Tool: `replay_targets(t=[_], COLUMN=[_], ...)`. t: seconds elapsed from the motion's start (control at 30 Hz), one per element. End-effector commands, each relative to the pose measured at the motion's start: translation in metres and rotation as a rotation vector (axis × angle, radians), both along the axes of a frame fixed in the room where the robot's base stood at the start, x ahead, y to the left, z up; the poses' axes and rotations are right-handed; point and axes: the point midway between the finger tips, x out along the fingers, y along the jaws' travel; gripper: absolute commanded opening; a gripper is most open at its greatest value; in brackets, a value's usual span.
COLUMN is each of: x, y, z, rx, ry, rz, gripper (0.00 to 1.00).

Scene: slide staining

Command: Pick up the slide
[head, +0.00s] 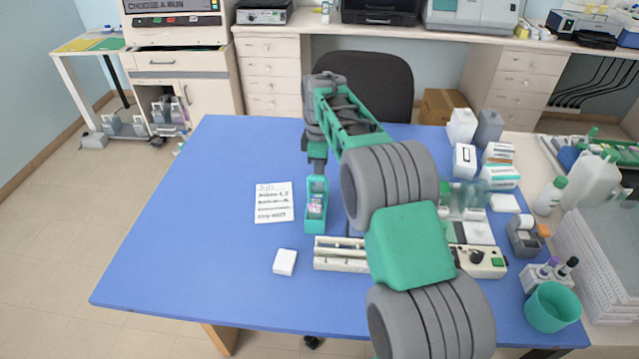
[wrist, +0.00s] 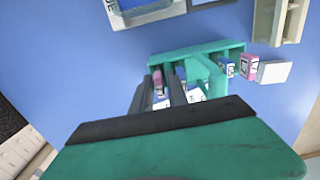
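A green slide rack (head: 316,222) lies on the blue table left of my arm, and it also shows in the wrist view (wrist: 185,49). It holds several slides with pink, blue and white labels. My gripper (head: 317,172) points down at the rack's far end. In the wrist view its two dark fingers (wrist: 163,80) stand apart, with a pink-labelled slide (wrist: 158,82) showing between them. I see no clear contact between the fingers and that slide. The slides' lower parts are hidden by the rack and fingers.
A handwritten sheet (head: 273,203) lies left of the rack. A small white block (head: 285,262) and a long cream tray (head: 341,254) sit nearer. Boxes (head: 464,160), bottles and a teal cup (head: 552,306) crowd the right. The table's left side is clear.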

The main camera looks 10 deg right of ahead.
Motion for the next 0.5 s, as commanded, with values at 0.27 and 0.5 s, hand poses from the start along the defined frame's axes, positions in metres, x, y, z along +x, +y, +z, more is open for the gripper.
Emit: replay_targets(t=[0.27,0.5], x=[0.0,0.0001], y=[0.0,0.0], z=[0.0003,0.0005], rx=[0.0,0.0], ry=[0.0,0.0], rz=[0.0,0.0], gripper=[0.0,0.0])
